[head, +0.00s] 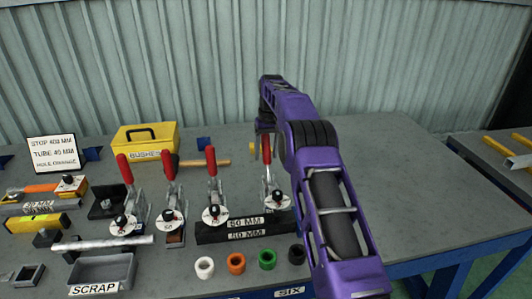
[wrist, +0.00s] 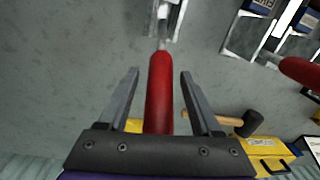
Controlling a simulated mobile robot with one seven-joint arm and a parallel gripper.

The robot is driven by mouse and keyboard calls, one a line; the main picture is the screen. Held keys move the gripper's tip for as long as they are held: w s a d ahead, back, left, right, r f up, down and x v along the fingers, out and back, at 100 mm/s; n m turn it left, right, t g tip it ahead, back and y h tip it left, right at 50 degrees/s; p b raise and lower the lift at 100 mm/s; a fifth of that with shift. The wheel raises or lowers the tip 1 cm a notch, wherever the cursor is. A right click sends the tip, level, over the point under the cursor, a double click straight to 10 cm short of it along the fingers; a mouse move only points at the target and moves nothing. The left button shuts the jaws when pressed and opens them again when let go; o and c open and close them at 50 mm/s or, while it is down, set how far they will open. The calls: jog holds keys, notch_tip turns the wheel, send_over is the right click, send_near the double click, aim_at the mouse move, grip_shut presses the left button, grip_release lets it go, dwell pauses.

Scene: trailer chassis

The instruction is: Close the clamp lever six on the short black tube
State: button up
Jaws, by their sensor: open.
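The rightmost toggle clamp (head: 275,197) stands at the right end of the clamp row, with its red lever (head: 266,148) raised upright. My gripper (wrist: 160,75) is open, with one finger on each side of that red lever (wrist: 160,90) in the wrist view. Gaps show between the lever and both fingers. My purple arm reaches over it in the head view and partly hides the gripper. A short black tube (head: 297,254) stands at the right end of a row of short tubes near the front edge. A "SIX" label (head: 289,292) is on the front edge below.
More clamps with raised red levers, one of them here (head: 211,160), stand to the left. A yellow bushes box (head: 146,138) and a wooden-handled mallet (head: 205,162) lie behind. A 50 MM block (head: 240,231) is in front. The bench is clear to the right of my arm.

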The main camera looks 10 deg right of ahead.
grip_shut()
dwell(1.4)
